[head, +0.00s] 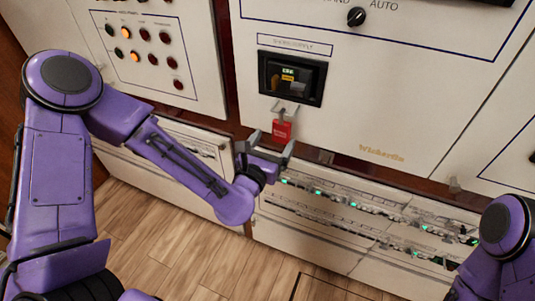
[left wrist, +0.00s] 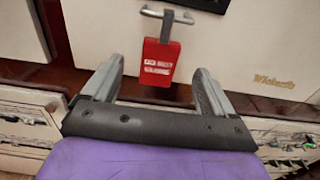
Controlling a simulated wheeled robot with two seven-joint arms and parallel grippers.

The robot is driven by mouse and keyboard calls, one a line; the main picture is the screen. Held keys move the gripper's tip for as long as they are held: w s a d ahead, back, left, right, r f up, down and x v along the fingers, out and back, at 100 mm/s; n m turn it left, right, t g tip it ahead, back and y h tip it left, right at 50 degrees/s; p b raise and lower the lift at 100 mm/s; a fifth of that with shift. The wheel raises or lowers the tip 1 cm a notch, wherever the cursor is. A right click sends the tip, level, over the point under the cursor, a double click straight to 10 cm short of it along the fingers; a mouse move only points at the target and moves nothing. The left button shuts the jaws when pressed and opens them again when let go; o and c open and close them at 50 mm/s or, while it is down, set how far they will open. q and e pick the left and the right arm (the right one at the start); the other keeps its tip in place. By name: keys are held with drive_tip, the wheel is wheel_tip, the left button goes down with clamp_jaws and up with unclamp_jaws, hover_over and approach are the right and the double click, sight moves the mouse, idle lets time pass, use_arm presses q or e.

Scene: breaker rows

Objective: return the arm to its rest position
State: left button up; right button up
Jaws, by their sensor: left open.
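My left arm comes in from the left of the head view, and its gripper (head: 265,150) is in front of the middle cabinet, just below a red tag (head: 282,129). The gripper is open, with its fingers apart and nothing between them in the left wrist view (left wrist: 158,95). In that view the red tag (left wrist: 160,60) hangs from a metal handle beyond the fingertips. I cannot tell whether a finger touches the tag. Part of my right arm (head: 505,230) shows at the lower right; its gripper is out of view.
The white middle cabinet (head: 420,110) has a dark breaker window (head: 291,78) and a black selector knob (head: 356,16). Breaker rows (head: 365,208) with green lights run below. A panel of round lamps (head: 140,40) is at the left. The wooden floor (head: 180,260) in front is clear.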

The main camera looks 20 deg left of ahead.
use_arm(q)
drive_tip(key=s+p, duration=0.2)
drive_tip(key=s, duration=0.3)
drive_tip(key=shift+a, duration=0.1)
drive_tip(key=s+a+f+m+g, duration=0.1)
drive_tip(key=s+f+m+g, duration=0.2)
drive_tip(key=f+m, duration=0.55)
drive_tip(key=s+a+f+m+g, duration=0.1)
drive_tip(key=s+f+m+g, duration=0.25)
drive_tip(key=f+m, duration=0.5)
drive_tip(key=s+a+f+m+g+y, duration=0.1)
drive_tip(key=s+a+f+m+g, duration=0.1)
drive_tip(key=s, duration=0.4)
drive_tip(key=s+a+f+m+g+y, duration=0.1)
drive_tip(key=s+a+f+m+g, duration=0.2)
drive_tip(key=s+a+f+m, duration=0.2)
drive_tip(key=s+a+f+m+g+y, duration=0.2)
drive_tip(key=s+a+f+m+g, duration=0.1)
drive_tip(key=s+f, duration=0.4)
drive_tip(key=shift+s+a+f+m+b, duration=0.2)
drive_tip(key=shift+s+a+m+b, duration=0.3)
drive_tip(key=shift+m, duration=0.4)
